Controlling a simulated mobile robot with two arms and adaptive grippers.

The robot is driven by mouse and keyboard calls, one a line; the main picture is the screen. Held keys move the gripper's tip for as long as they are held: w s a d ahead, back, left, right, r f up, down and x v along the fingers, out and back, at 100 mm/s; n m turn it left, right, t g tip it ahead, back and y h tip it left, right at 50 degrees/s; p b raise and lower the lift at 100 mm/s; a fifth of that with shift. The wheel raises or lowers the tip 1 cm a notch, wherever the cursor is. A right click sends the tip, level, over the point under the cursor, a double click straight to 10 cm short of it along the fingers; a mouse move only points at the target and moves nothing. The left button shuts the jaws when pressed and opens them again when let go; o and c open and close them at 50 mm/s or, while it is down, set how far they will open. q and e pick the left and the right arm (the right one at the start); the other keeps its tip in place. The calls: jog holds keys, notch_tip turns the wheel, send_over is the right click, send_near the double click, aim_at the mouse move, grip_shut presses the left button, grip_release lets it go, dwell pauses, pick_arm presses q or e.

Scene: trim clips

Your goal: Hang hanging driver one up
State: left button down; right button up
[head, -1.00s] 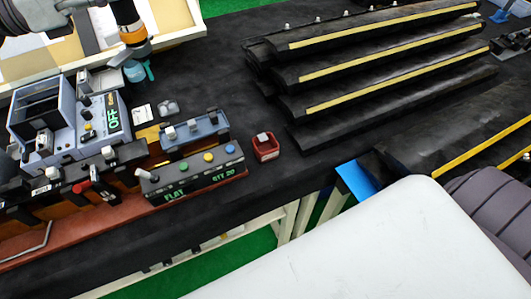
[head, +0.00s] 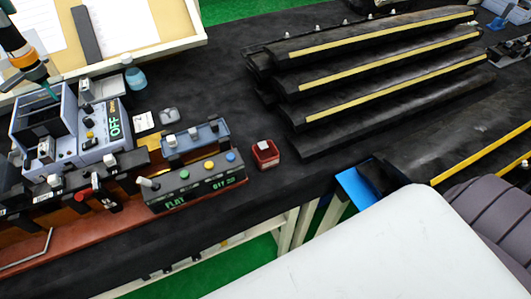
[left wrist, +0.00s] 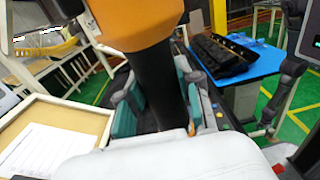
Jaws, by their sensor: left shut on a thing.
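The hanging driver (head: 31,71) is a dark tool with a silver ring and an orange band. It is at the upper left of the head view, tilted, its lower end in front of the grey box device (head: 70,135) in the picture. My left gripper (head: 30,40) has teal fingertips and is at the left edge, partly cut off. In the left wrist view the driver's black barrel (left wrist: 160,85), below an orange part, passes between the teal pads of my left gripper (left wrist: 158,100), shut on it. No hanging place for the driver is clearly visible. My right gripper is not in view.
Black trim strips (head: 380,75) lie at the right. A pale board (head: 130,42) is at the upper left. The table between board and strips is mostly clear.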

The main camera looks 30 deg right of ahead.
pick_arm(q)
jog(key=shift+a+f+b, duration=0.15)
jog(key=shift+b, duration=0.3)
jog(key=shift+r+p, duration=0.55)
jog(key=shift+r, duration=0.65)
jog(key=shift+c, duration=2.4)
grip_release()
jog(key=shift+f, duration=0.15)
jog(key=o, duration=0.5)
